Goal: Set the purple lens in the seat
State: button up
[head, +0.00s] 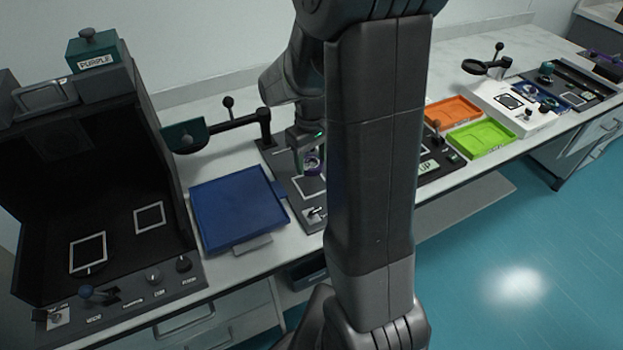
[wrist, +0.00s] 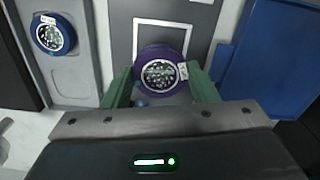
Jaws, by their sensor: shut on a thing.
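My gripper (head: 309,152) is shut on the purple lens (wrist: 160,75), a round purple-rimmed disc with a patterned face and a small white label on its right side. One green finger is on each side of it in the wrist view. In the head view the purple lens (head: 313,162) shows small just below the fingers, above a dark grey plate (head: 282,165). A white-outlined square (head: 309,186) is marked on that plate; in the wrist view the lens covers part of the square's outline (wrist: 137,40). I cannot tell the height of the lens above the plate.
A blue tray (head: 238,208) lies left of the plate. A blue-rimmed lens (wrist: 52,36) sits on a grey mount in the wrist view. A lever arm (head: 237,124) stands behind the tray. Orange (head: 453,112) and green (head: 481,138) trays lie right of my arm, which hides the middle.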

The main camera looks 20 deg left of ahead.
aim_at(311, 185)
jog(key=shift+f, duration=2.8)
jog(key=shift+f+b, duration=0.2)
jog(key=shift+b, duration=0.1)
jog(key=o, duration=1)
notch_tip(311, 185, up, 12)
jog(key=shift+r+p, duration=0.25)
jog(key=shift+p, duration=0.35)
